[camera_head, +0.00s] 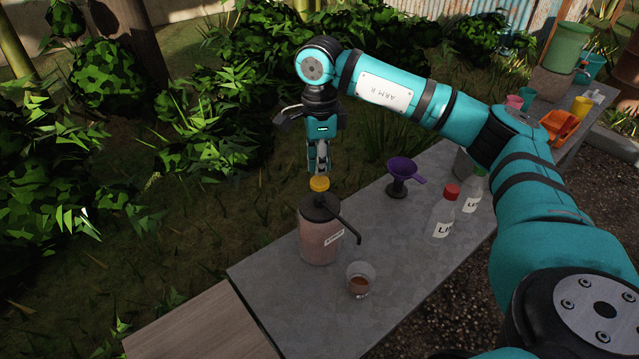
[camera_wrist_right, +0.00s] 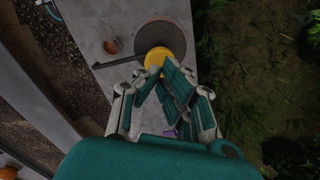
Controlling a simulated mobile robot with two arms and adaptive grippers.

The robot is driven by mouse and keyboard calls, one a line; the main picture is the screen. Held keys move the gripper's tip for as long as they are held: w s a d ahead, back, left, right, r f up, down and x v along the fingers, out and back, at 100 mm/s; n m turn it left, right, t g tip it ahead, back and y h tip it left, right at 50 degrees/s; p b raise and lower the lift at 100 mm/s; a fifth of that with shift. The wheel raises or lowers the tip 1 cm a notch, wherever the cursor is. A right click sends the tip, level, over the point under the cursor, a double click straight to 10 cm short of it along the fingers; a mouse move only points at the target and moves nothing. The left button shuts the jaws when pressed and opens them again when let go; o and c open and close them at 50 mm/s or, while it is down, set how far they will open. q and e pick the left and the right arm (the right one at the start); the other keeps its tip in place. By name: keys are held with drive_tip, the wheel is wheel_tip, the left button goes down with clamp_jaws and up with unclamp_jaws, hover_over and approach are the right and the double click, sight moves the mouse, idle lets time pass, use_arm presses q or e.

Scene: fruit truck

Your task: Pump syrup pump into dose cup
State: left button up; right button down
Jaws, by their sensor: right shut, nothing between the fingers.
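The syrup pump (camera_head: 320,232) is a pinkish bottle with a black lid, a yellow top and a black spout, upright on the grey counter. Its yellow top (camera_wrist_right: 158,60) also shows in the right wrist view. The clear dose cup (camera_head: 361,280) stands under the spout's tip, with some brown liquid in it. My right gripper (camera_head: 319,172) points straight down, shut and empty, with its fingertips right above the yellow top; I cannot tell whether they touch it. The cup also shows in the right wrist view (camera_wrist_right: 113,46). My left gripper is not in view.
A purple funnel on a black stand (camera_head: 401,176) and two labelled bottles, one red-capped (camera_head: 444,212), stand further right on the counter (camera_head: 300,310). An orange scoop-like container (camera_head: 560,126) and several cups are at the far end. The near counter is clear.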

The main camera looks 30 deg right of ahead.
sight(320, 181)
drive_tip(key=shift+f, duration=0.1)
drive_tip(key=shift+f+b, duration=1.65)
drive_tip(key=shift+f, duration=0.65)
drive_tip(key=shift+r+p, duration=1.5)
drive_tip(key=shift+r, duration=0.9)
wheel_tip(320, 181, up, 5)
drive_tip(key=p, duration=0.3)
